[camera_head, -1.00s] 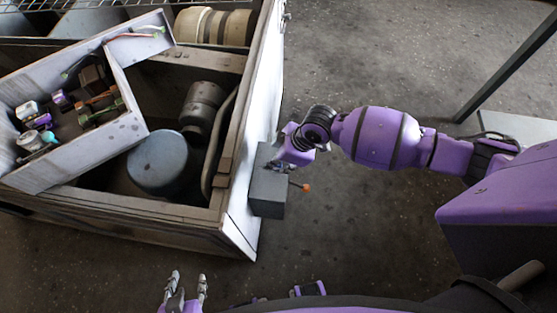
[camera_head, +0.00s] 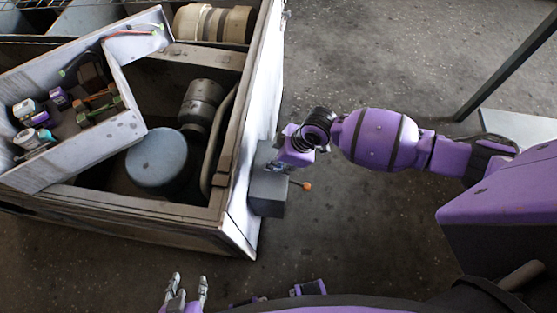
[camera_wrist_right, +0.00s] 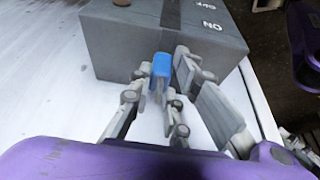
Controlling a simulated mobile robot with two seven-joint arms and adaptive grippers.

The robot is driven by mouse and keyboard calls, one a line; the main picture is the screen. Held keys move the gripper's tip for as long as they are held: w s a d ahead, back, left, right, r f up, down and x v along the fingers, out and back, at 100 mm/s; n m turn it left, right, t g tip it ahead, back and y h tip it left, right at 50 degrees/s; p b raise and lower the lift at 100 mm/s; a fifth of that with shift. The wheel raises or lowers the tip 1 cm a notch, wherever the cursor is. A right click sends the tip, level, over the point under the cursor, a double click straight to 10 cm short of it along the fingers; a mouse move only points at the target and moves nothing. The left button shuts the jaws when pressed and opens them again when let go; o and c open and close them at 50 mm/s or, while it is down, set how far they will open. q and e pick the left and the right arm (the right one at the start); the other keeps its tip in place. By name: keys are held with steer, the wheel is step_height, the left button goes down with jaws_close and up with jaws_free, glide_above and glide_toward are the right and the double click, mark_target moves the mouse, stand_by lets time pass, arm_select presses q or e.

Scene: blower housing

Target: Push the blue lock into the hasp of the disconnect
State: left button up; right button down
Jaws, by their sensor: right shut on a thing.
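The blue lock (camera_wrist_right: 161,66) shows in the right wrist view, between the fingertips of my right gripper (camera_wrist_right: 170,80), which is shut on it. It stands in front of the grey disconnect (camera_wrist_right: 130,42), a box with ON and OFF lettering. The hasp cannot be made out, and I cannot tell if the lock touches the box. In the head view the disconnect (camera_head: 267,195) sits on the white side panel, with my right gripper (camera_head: 280,160) at its upper end; the lock is hidden there. My left gripper (camera_head: 187,290) is open and empty at the bottom edge.
An orange-tipped lever (camera_head: 307,186) sticks out to the right of the disconnect. The blower housing (camera_head: 130,212) stands at left, with a tray (camera_head: 95,150) of several small parts on top.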

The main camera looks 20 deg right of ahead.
steer(key=shift+f, duration=0.4)
steer(key=c, duration=1.6)
jaws_free()
steer(key=shift+o, duration=0.2)
steer(key=v, duration=1.2)
